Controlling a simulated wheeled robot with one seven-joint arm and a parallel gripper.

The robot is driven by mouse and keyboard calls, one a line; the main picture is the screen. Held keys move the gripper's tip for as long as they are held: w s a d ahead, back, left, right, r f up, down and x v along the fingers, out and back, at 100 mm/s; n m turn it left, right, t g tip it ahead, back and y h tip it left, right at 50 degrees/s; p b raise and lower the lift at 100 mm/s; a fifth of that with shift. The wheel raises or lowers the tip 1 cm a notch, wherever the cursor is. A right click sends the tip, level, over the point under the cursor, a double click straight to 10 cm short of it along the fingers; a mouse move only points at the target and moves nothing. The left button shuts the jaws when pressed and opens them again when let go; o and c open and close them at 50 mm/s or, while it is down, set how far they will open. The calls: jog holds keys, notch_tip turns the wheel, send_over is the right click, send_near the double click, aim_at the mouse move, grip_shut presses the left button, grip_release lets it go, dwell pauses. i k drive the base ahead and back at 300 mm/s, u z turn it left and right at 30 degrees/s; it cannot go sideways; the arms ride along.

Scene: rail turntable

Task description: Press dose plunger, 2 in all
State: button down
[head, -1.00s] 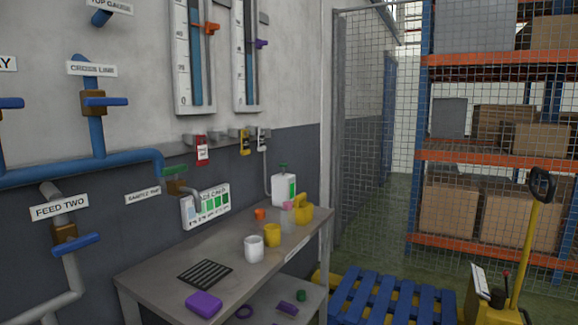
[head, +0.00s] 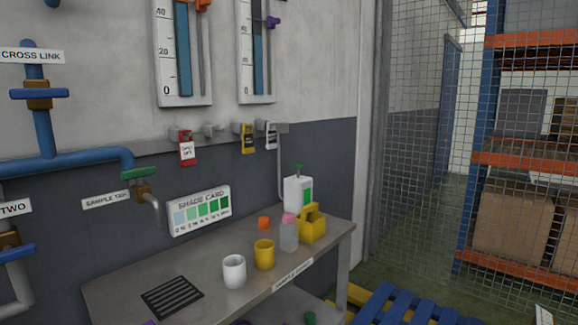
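A white dispenser bottle (head: 292,193) with a green label stands at the back of the bench against the wall. A green plunger top (head: 298,168) sticks up from it, and this is likely the dose plunger. A grey tube runs down the wall beside it. A clear bottle with a pink cap (head: 289,234) and a yellow caddy with a handle (head: 313,224) stand in front of the dispenser and hide its lower part. My gripper is not in view.
On the bench (head: 215,267) stand a white cup (head: 234,271), a yellow cup (head: 264,254) and a small orange item (head: 264,222). A dark grille (head: 172,296) lies at left. A sample tap (head: 143,188) juts from the wall. A blue pallet (head: 385,306) lies at lower right.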

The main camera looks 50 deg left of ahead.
aim_at(298, 166)
jog(key=u, duration=0.35)
jog(key=i, duration=1.1)
jog(key=u, duration=1.15)
jog(key=i, duration=0.8)
jog(key=u, duration=0.8)
jog(key=i, duration=0.35)
jog(key=u, duration=0.2)
